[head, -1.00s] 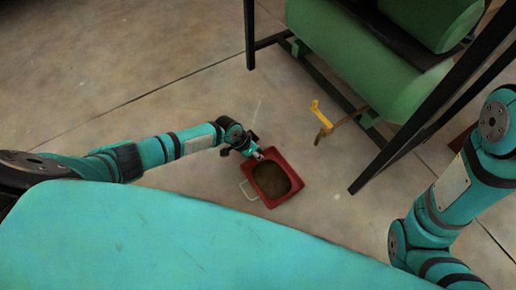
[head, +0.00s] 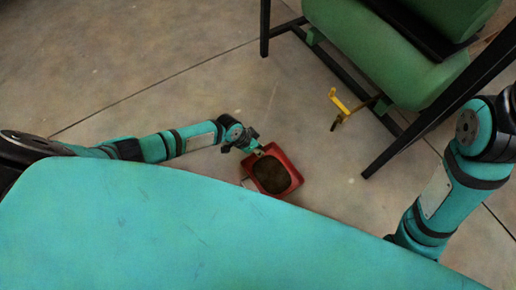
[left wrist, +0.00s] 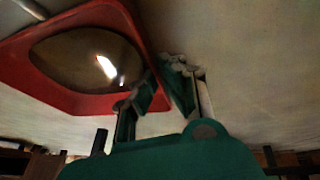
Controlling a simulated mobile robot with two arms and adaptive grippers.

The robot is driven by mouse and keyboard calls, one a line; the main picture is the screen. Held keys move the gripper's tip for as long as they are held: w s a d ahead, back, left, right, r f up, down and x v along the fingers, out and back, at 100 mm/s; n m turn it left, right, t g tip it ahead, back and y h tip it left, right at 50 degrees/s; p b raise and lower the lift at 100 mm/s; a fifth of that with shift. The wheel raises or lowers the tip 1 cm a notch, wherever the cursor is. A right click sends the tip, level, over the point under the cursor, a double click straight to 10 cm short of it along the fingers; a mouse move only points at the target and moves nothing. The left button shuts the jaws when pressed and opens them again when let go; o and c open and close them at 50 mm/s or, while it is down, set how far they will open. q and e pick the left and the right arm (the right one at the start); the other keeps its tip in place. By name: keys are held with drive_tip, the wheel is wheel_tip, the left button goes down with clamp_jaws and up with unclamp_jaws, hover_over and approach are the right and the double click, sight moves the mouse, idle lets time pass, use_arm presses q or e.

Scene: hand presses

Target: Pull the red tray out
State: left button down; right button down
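The red tray (head: 296,181) is on the concrete floor, clear of the green press, with a dark brown inside. In the left wrist view the red tray (left wrist: 95,103) fills the upper left, with a bright glint inside. My left gripper (head: 259,151) is at the tray's upper-left edge. In the left wrist view its two fingers (left wrist: 163,85) sit on either side of the tray's wall and look closed on it. The tray's pale handle is mostly hidden behind my teal body. My right arm shows at the right, but its gripper is out of view.
The green press (head: 385,60) stands on dark legs at the upper right. A yellow lever (head: 340,105) sticks out of it towards the tray. Bare floor (head: 150,60) lies open to the left and around the tray.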

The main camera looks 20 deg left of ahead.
use_arm(q)
drive_tip(key=c, duration=1.4)
unclamp_jaws()
drive_tip(key=v, duration=1.2)
